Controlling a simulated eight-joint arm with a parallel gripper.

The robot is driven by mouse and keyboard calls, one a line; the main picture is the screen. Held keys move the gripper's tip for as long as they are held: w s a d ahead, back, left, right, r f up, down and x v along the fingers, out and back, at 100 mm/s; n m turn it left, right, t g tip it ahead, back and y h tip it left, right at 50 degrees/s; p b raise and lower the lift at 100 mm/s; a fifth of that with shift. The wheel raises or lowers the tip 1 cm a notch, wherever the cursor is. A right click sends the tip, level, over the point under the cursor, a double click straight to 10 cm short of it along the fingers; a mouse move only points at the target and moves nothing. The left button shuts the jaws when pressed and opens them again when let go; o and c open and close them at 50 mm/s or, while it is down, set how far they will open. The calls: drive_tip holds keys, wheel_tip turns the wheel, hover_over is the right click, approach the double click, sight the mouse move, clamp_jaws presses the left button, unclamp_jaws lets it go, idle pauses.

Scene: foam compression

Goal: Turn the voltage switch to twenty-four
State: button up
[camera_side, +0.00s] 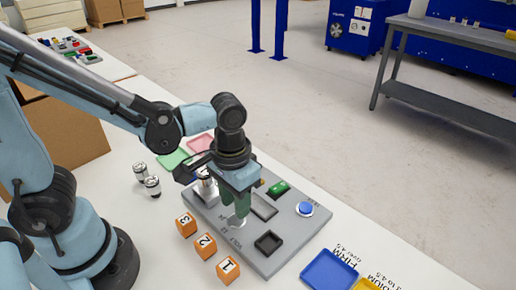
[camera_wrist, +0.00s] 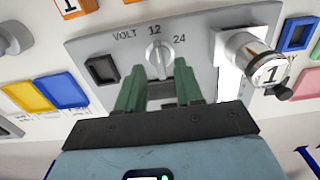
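The voltage switch is a round silver knob (camera_wrist: 160,62) on the grey panel (camera_wrist: 205,50), below the labels VOLT, 12 and 24. Its ridge stands nearly upright in the wrist view, near the 12, with 24 to its right. In the side view the knob (camera_side: 237,222) is partly hidden under my gripper (camera_side: 240,206), which points down over it. In the wrist view my gripper (camera_wrist: 160,72) has its two green fingers apart, one on each side of the knob. They look open, with small gaps beside the knob; whether a fingertip touches it is unclear.
A blue tray (camera_side: 329,271) lies beyond.

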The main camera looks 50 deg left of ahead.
drive_tip(key=shift+f, duration=1.1)
drive_tip(key=shift+c, duration=0.4)
clamp_jaws()
